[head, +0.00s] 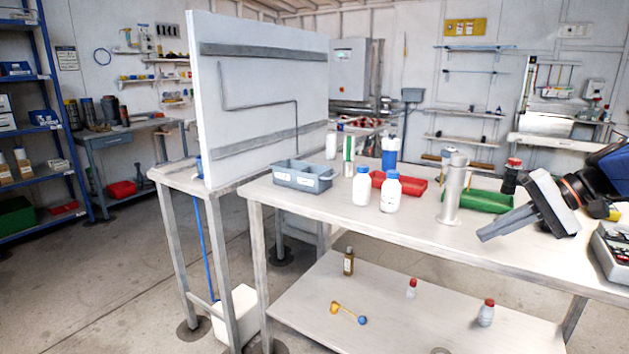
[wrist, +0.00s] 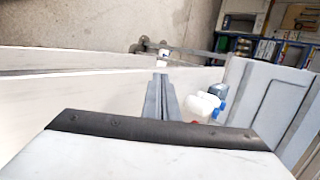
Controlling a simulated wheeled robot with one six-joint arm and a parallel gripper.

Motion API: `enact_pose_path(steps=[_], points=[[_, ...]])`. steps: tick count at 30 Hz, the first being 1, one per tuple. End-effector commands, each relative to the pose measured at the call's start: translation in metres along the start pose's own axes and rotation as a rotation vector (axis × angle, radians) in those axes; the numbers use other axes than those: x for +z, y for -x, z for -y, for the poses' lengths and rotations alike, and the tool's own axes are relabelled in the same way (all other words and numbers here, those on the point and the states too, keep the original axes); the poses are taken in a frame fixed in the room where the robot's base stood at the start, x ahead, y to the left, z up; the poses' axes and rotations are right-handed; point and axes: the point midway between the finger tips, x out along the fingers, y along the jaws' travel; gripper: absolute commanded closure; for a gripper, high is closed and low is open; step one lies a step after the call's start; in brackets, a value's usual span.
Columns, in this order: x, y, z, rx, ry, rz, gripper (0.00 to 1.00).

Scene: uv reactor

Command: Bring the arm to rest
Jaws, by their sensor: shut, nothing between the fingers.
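My gripper (head: 482,236) comes in from the right in the head view, above the right part of the metal workbench (head: 330,210). Its fingers point left and slightly down, and they are shut with nothing between them. In the wrist view the closed fingers (wrist: 160,82) show in the middle, with the bench top's pale surface to the left. My arm behind the gripper is angled and partly cut off by the right edge of the head view.
Two white bottles with blue caps (head: 390,192) stand farther left. A grey bin (head: 302,177) and white panel (head: 262,100) are beyond them.

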Motion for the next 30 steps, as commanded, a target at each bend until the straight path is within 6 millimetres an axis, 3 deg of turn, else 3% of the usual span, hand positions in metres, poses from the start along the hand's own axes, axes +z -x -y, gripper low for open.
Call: enact_pose_path(steps=[1, 6, 15, 24, 30], points=[[0.018, -0.016, 0.001, 0.051, 0.019, 0.008, 1.0], [0.065, -0.054, -0.012, 0.219, 0.072, 0.007, 1.0], [0.136, -0.095, -0.051, 0.48, 0.233, -0.046, 1.0], [0.182, -0.112, -0.096, 0.669, 0.463, -0.153, 1.0], [0.195, -0.117, -0.117, 0.731, 0.594, -0.221, 1.0]])
